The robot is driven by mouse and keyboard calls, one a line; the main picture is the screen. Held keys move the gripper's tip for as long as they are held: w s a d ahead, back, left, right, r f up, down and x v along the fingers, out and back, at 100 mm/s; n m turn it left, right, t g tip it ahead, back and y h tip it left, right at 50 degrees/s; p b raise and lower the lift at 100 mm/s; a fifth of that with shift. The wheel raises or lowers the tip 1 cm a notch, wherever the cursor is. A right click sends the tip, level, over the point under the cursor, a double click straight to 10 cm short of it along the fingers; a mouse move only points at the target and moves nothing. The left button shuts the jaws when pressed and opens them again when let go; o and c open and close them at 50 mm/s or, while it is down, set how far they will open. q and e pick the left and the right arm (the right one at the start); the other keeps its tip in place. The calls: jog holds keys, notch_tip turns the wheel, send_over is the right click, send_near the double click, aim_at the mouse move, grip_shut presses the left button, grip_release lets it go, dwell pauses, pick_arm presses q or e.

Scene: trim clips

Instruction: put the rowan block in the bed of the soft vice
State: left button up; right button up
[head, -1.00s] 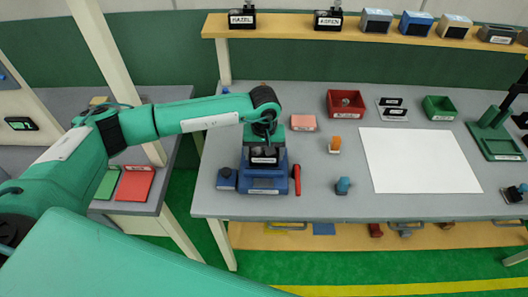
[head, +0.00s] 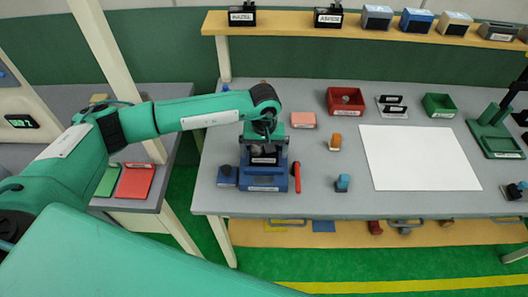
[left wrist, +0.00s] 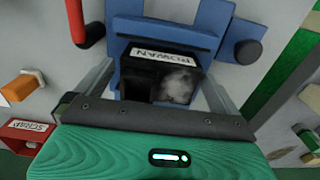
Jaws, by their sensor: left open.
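The rowan block (left wrist: 174,78), dark with a white label reading ROWAN, sits at the blue soft vice (head: 264,183). In the left wrist view the blue vice body (left wrist: 128,32) shows behind and beside it. The block also shows in the head view (head: 263,157), low in the vice. My left gripper (left wrist: 160,85) is open, with one finger on each side of the block; I cannot tell if they touch it. In the head view the gripper (head: 263,136) is directly above the vice. The block's underside is hidden. My right gripper is out of view.
A red handle (head: 297,177) stands right of the vice and a dark blue knob (head: 227,175) left of it. An orange-topped stamp (head: 335,142), blue-topped stamp (head: 342,183), pink block (head: 303,120) and red bin (head: 345,101) are farther right. A white sheet (head: 418,158) lies clear.

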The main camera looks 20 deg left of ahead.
aim_at(264, 151)
pick_arm(q)
notch_tip(264, 151, up, 11)
jog(key=b, duration=0.4)
